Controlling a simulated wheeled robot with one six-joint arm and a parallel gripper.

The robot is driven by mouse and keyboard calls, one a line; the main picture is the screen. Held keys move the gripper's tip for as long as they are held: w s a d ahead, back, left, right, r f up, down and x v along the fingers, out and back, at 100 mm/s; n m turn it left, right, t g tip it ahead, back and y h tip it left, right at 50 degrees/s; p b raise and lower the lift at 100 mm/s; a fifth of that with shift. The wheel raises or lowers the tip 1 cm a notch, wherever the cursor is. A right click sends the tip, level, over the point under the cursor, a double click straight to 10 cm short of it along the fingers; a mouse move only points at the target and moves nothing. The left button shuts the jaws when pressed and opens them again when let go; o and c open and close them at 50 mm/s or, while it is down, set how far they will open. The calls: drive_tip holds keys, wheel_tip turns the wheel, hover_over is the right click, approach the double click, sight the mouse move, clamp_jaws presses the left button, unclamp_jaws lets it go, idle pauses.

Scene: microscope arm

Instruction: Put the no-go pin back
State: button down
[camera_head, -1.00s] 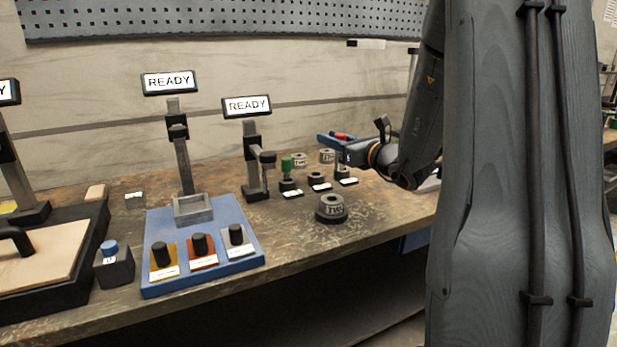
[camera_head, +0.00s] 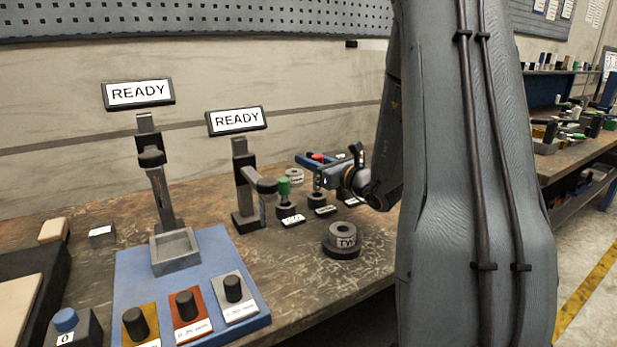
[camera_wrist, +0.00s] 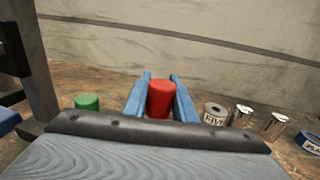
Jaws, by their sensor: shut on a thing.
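The red no-go pin (camera_wrist: 161,99) is between the blue fingers of my gripper (camera_wrist: 160,92) in the wrist view. My gripper is shut on it. In the head view my gripper (camera_head: 310,160) holds the pin, whose red end (camera_head: 317,157) shows above the fingers, over the back of the bench. The green pin (camera_head: 284,187) stands upright in a dark holder left of my gripper. It also shows in the wrist view (camera_wrist: 87,102). A dark holder with a white label (camera_head: 318,201) is below my gripper. The pin's lower end is hidden.
A ring gauge on a dark base (camera_head: 343,240) stands in front of the holders. A stand with a READY screen (camera_head: 237,122) rises left of the green pin. A blue board (camera_head: 215,262) with black-knobbed blocks lies front left. Grey rings and metal cylinders (camera_wrist: 241,116) are right of my gripper.

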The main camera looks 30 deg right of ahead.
drive_tip(key=shift+f, duration=2.1)
drive_tip(key=shift+f, duration=0.15)
drive_tip(key=c, duration=1.5)
unclamp_jaws()
drive_tip(key=shift+o, duration=0.2)
drive_tip(key=shift+s, duration=0.2)
drive_tip(key=b+v, duration=0.1)
drive_tip(key=v, duration=1)
drive_tip(key=shift+s+d, duration=0.1)
drive_tip(key=shift+s, duration=0.2)
